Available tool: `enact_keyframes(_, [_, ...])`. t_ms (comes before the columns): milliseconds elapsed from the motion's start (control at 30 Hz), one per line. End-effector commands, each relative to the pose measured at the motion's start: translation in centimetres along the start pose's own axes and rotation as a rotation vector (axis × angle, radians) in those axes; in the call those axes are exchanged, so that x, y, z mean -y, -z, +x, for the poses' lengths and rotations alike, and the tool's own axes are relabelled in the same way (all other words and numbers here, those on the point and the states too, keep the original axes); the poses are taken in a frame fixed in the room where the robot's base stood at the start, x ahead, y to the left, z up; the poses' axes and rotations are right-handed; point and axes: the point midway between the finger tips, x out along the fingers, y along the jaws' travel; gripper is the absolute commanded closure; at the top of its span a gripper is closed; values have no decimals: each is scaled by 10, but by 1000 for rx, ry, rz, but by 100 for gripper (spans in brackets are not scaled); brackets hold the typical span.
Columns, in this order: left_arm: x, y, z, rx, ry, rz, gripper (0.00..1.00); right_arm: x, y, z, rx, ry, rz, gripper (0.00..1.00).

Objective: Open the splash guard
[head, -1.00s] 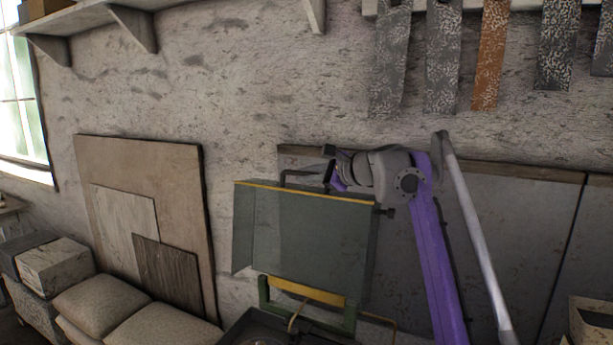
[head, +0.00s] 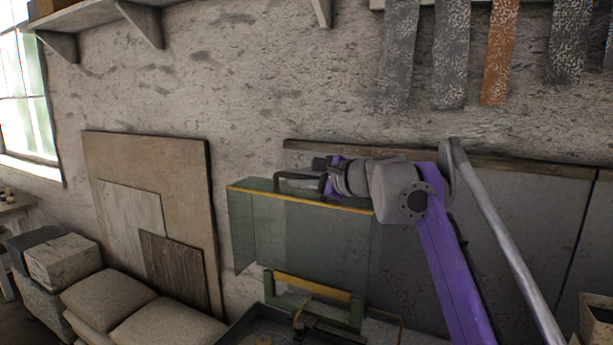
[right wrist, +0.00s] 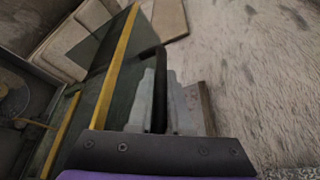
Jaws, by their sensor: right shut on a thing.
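The splash guard (head: 300,235) is a clear greenish panel with a yellow strip along its upper edge, in the middle of the head view. A narrower clear top face shows behind the strip. A dark bar handle (head: 296,177) stands at its top. My right gripper (head: 325,182) is at that handle. In the right wrist view the grey fingers of my right gripper (right wrist: 160,85) are shut around the black handle (right wrist: 158,65), with the guard's yellow strip (right wrist: 115,70) beside them. The fingertips are small and partly hidden in the head view. My left gripper is not in view.
A green and yellow frame (head: 312,290) and a dark tray (head: 245,328) lie below the guard. Boards (head: 150,165) lean on the wall at left, with cushions (head: 150,325) in front. Patterned strips (head: 500,50) hang above right. The wall above the guard is clear.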

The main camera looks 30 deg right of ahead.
Motion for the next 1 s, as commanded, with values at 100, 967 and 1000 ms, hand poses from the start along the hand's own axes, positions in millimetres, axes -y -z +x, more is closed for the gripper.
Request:
enact_keyframes(100, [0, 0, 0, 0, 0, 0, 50, -1, -2, -1, 0, 3, -6, 100])
enact_keyframes(967, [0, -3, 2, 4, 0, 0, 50, -1, 0, -38, -5, 4, -6, 70])
enact_keyframes(1000, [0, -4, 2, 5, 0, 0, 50, -1, 0, -46, -5, 4, -6, 70])
